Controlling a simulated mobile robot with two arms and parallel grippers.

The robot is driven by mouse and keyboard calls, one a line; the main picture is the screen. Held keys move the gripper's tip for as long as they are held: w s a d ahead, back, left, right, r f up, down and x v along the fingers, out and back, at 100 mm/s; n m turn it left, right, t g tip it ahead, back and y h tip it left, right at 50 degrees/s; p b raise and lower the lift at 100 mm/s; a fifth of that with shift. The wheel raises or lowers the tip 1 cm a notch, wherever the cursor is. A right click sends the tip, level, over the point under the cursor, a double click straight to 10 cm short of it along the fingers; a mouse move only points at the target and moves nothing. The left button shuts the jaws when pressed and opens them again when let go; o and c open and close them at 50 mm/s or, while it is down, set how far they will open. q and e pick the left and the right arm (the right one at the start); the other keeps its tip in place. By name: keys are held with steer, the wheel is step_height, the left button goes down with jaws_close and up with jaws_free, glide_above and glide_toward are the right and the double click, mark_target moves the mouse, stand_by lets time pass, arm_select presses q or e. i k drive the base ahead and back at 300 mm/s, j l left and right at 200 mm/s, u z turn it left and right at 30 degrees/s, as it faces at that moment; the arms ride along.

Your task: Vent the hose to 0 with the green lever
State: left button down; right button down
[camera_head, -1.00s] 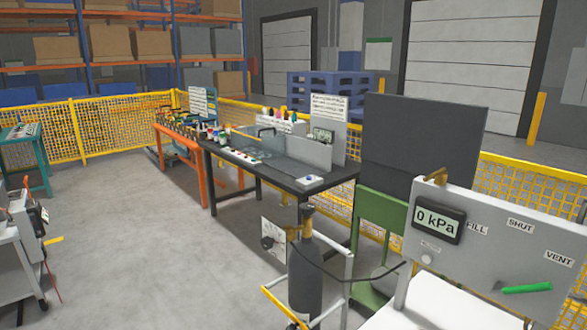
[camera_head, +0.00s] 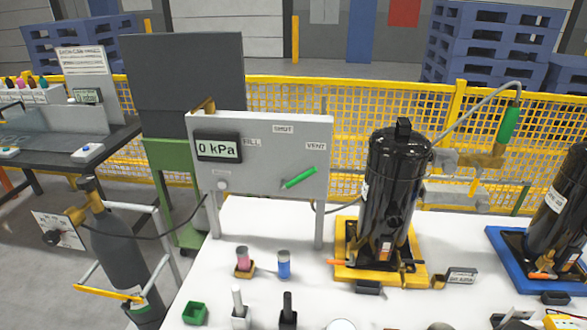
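The green lever (camera_head: 299,178) is on the front of a grey panel (camera_head: 268,160) at the back of the white table. It points up and to the right, below the VENT label (camera_head: 315,146). The FILL (camera_head: 252,142) and SHUT (camera_head: 283,129) labels are to its left. The display (camera_head: 217,147) reads 0 kPa. A dark hose (camera_head: 165,236) runs from the panel's lower left to the gas bottle (camera_head: 121,255). Another hose shows behind the panel's right leg, and its far end is partly hidden. Neither of my grippers shows.
A black compressor (camera_head: 393,195) stands on a yellow base (camera_head: 347,262) right of the panel. Another stands on a blue base (camera_head: 507,253) at the right edge. A green-handled hose (camera_head: 508,120) hangs behind. Small pots and holders occupy the table front.

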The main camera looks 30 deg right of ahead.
mark_target(284, 186)
steer(key=z, duration=1.1)
